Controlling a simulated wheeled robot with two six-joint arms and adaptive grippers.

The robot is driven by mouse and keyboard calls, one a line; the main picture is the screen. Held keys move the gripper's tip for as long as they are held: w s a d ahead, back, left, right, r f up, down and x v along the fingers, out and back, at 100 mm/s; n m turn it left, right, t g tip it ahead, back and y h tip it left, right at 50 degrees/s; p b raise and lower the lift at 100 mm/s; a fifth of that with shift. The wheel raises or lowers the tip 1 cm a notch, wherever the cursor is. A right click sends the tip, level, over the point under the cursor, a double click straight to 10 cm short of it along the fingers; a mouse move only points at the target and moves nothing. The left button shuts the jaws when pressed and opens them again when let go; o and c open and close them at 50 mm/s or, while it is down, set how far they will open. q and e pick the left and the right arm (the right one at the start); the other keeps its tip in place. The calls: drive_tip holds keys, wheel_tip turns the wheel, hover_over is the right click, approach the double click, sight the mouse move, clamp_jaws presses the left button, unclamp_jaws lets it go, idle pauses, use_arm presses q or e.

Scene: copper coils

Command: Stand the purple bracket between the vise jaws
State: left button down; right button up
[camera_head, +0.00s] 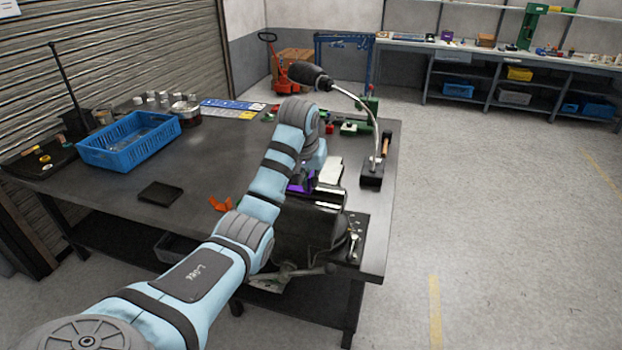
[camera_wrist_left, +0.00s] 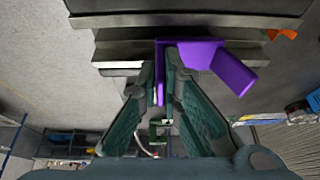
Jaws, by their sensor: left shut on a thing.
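The purple bracket (camera_wrist_left: 236,72) is an angled plate. In the wrist view my left gripper (camera_wrist_left: 161,70) is shut on its narrow upright part, and a wide flange sticks out to the right. The vise (camera_wrist_left: 190,18) fills the top of that view, with its jaw edges (camera_wrist_left: 118,50) right at the bracket. I cannot tell whether the bracket is between the jaws or just above them. In the head view my left arm hides most of the bracket (camera_head: 297,186) and part of the dark vise (camera_head: 306,222). My right gripper is not in view.
An orange part (camera_head: 220,204) lies on the workbench (camera_head: 225,160) left of the vise. A lamp (camera_head: 370,172) and a hammer (camera_head: 386,145) stand at the right edge. A blue crate (camera_head: 128,142) and a small black tray (camera_head: 160,193) are on the left. The bench middle is mostly clear.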

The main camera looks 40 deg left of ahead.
use_arm(q)
drive_tip(key=shift+f, duration=0.15)
drive_tip(key=shift+s+f, duration=0.1)
drive_tip(key=shift+f, duration=0.45)
drive_tip(key=shift+f, duration=0.1)
idle(0.5)
drive_tip(key=shift+f, duration=0.3)
drive_tip(key=shift+f, duration=0.35)
idle(0.7)
drive_tip(key=c, duration=1.7)
unclamp_jaws()
